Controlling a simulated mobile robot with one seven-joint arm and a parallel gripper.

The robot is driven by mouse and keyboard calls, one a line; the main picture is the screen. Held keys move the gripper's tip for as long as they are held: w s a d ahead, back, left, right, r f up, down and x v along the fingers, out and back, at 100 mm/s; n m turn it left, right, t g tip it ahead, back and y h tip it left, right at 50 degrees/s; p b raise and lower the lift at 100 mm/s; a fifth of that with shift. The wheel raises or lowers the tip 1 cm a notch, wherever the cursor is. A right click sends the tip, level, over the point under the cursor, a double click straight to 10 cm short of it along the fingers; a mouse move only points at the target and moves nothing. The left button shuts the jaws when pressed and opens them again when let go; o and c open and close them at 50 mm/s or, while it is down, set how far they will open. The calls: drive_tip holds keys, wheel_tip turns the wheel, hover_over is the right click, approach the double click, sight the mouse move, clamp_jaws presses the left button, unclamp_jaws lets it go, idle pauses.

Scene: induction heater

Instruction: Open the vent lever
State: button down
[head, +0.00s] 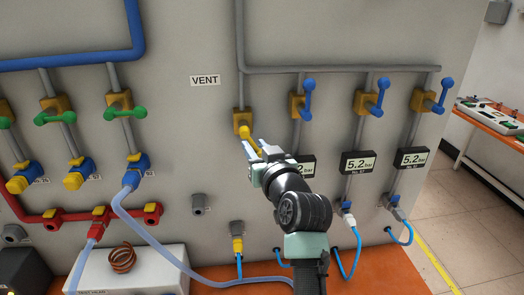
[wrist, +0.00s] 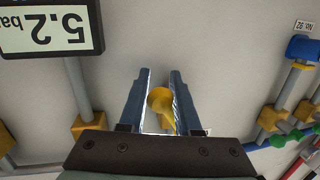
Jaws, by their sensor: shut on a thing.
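The yellow vent lever (head: 247,136) sits on its valve block (head: 241,117) on the grey wall panel, below the VENT label (head: 205,81). It slants down and to the right, with its end reaching my gripper. My gripper (head: 259,151) is shut on the lever. In the wrist view the yellow lever (wrist: 160,100) lies between the two fingers of my gripper (wrist: 160,76). The lever's lower end is partly hidden by my gripper.
Blue-handled valves (head: 308,97) stand to the right, with pressure displays (head: 358,163) below them. Green-handled valves (head: 126,113) are to the left. Hoses (head: 170,250) run over the orange bench (head: 378,275). A copper coil (head: 122,258) stands at lower left.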

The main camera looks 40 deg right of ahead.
drive_tip(key=shift+w+a+f+m+t+b, duration=0.1)
drive_tip(key=shift+w+a+m+t+b, duration=0.25)
drive_tip(key=shift+m, duration=0.6)
drive_tip(key=shift+w+a+f+m+t+b, duration=0.1)
drive_tip(key=shift+w+a+f+m+b, duration=0.1)
drive_tip(key=shift+a+m, duration=0.5)
drive_tip(key=shift+w+a+f+m+t+b, duration=0.15)
drive_tip(key=shift+w+a+m+b, duration=0.1)
drive_tip(key=shift+m, duration=0.9)
drive_tip(key=shift+r, duration=0.15)
drive_tip(key=c, duration=0.6)
unclamp_jaws()
drive_tip(key=b+v, duration=0.2)
drive_tip(key=v, duration=1.1)
drive_tip(key=shift+b, duration=0.4)
